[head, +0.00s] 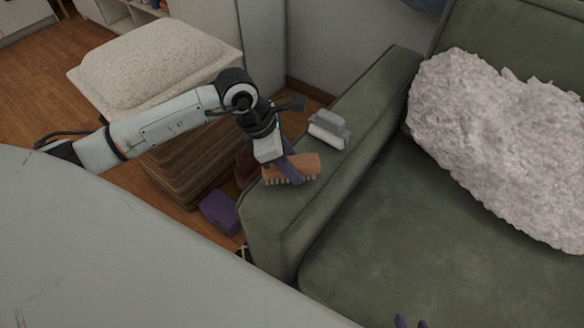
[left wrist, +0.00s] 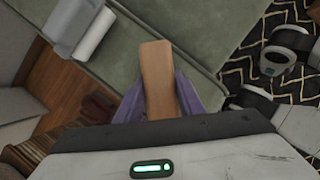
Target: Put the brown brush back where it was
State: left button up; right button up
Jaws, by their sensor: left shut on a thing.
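The brown brush (head: 305,168) has a wooden back and pale bristles pointing down. It is over the front end of the green sofa's armrest (head: 268,222). My left gripper (head: 291,172) is shut on it, with a purple finger across its side. I cannot tell whether the bristles touch the armrest. In the left wrist view the brush (left wrist: 158,80) sits between both purple fingers. Only the purple fingertips of my right gripper (head: 411,322) show at the bottom edge of the head view; they are apart with nothing visible between them.
A grey and white object (head: 328,130) lies on the armrest behind the brush. A fluffy pale throw (head: 490,140) covers part of the sofa. A woven brown stand with a cream cushion (head: 155,62) is left of the armrest. A purple box (head: 220,212) is on the floor.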

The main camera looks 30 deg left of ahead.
pick_arm(q)
jog(key=shift+f, duration=0.75)
jog(key=shift+f, duration=0.15)
jog(key=o, duration=1)
jog(key=v, duration=1.2)
jog(key=shift+p, duration=0.35)
